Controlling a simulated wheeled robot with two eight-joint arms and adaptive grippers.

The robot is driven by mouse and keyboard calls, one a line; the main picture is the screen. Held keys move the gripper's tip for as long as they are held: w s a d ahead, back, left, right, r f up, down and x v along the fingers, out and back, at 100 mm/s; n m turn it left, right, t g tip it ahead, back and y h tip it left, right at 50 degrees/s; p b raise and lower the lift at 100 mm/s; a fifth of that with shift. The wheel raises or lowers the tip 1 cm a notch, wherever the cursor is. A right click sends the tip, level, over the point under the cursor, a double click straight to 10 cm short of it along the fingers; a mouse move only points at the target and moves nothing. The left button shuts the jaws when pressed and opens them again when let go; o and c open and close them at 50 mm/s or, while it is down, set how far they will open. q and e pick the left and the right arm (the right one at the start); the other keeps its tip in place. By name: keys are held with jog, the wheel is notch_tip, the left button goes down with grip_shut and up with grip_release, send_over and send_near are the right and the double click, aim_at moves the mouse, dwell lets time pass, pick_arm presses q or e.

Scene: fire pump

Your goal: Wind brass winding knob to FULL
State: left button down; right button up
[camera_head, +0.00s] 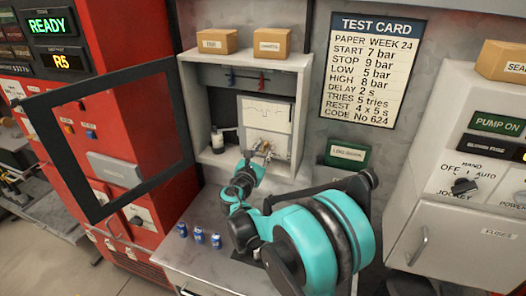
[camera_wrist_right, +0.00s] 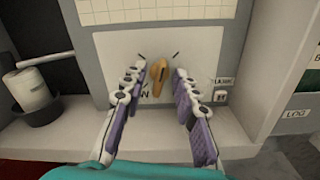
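The brass winding knob (camera_wrist_right: 158,78) sits on the pale front plate of a recorder unit (camera_head: 266,115) inside an open grey cabinet. In the right wrist view it is elongated and slightly tilted, with short dark marks around it. My right gripper (camera_wrist_right: 160,73) is open, its two purple-padded fingers on either side of the knob. A small gap seems to show on both sides; I cannot tell if either fingertip touches. In the head view my right gripper (camera_head: 258,152) is small in front of the plate and partly hides the knob area. My left gripper is not in view.
The cabinet's dark-framed door (camera_head: 110,130) stands open to the left. A white roll (camera_wrist_right: 32,92) in a dark holder stands left of the plate. Several blue cans (camera_head: 199,236) stand on the bench below. A test card (camera_head: 376,70) hangs on the wall to the right.

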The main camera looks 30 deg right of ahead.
grip_shut()
jog(key=m, duration=1)
jog(key=shift+s+f+b, duration=0.1)
jog(key=shift+b, duration=0.3)
jog(key=m, duration=0.6)
jog(key=shift+f+m, duration=0.1)
jog(key=shift+m, duration=0.3)
jog(key=m, duration=0.6)
jog(key=shift+b, duration=0.3)
